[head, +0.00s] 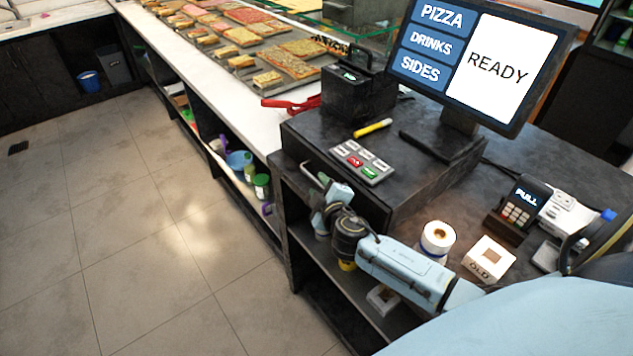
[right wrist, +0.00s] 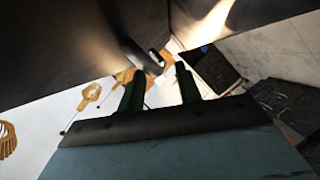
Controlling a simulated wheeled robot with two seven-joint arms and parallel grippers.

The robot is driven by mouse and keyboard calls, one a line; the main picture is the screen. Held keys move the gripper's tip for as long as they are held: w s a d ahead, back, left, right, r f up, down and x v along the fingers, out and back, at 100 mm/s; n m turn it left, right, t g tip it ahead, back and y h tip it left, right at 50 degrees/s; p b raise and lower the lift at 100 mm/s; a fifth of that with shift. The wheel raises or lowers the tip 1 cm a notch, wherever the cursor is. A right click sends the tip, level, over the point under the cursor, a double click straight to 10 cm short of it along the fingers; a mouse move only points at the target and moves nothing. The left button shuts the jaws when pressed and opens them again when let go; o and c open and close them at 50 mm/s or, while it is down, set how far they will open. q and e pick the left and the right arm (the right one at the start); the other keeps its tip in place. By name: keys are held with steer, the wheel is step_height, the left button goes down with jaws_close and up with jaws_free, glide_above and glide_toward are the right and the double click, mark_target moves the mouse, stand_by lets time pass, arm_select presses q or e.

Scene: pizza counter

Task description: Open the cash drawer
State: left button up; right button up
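The cash drawer (head: 366,207) is a dark front set in the black counter unit, below the keypad and the screen. It looks shut, and my right arm hides part of it. A pale metal bar handle (head: 309,174) sticks out at its left part. My right gripper (head: 322,186) is right by this handle, its fingers mostly hidden in the head view. In the right wrist view the two dark green fingers (right wrist: 158,80) stand apart. A shiny bar end of the handle (right wrist: 157,60) shows just beyond and between the fingertips. I cannot tell whether they touch. My left gripper is not in view.
The keypad (head: 361,163) and the order screen (head: 480,60) stand on the unit above the drawer. A paper roll (head: 437,237), a white box (head: 489,258) and a card reader (head: 514,210) stand to the right. An open shelf (head: 372,292) lies below. The tiled floor (head: 150,240) at left is clear.

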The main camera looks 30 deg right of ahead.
steer(key=shift+x, duration=1.3)
jaws_close()
